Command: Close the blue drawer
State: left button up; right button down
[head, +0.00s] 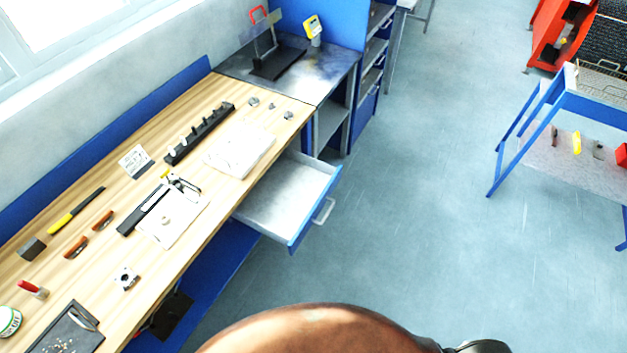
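The blue drawer (316,210) is pulled out from under the wooden workbench. Its blue front with a light bar handle (323,211) faces right, over the open floor. The inside, a pale grey tray, looks empty. Part of the drawer's far inner end is hidden under the bench top. Neither my left nor my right gripper shows in the head view.
The workbench (147,252) holds files, a caliper, papers and a black rack. A metal side table (290,72) and blue shelving stand behind it. A blue-framed table (597,107) is at right. The floor (420,200) between is clear.

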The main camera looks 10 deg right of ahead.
aim_at(283, 206)
jog(key=i, duration=0.85)
jog(key=z, duration=0.2)
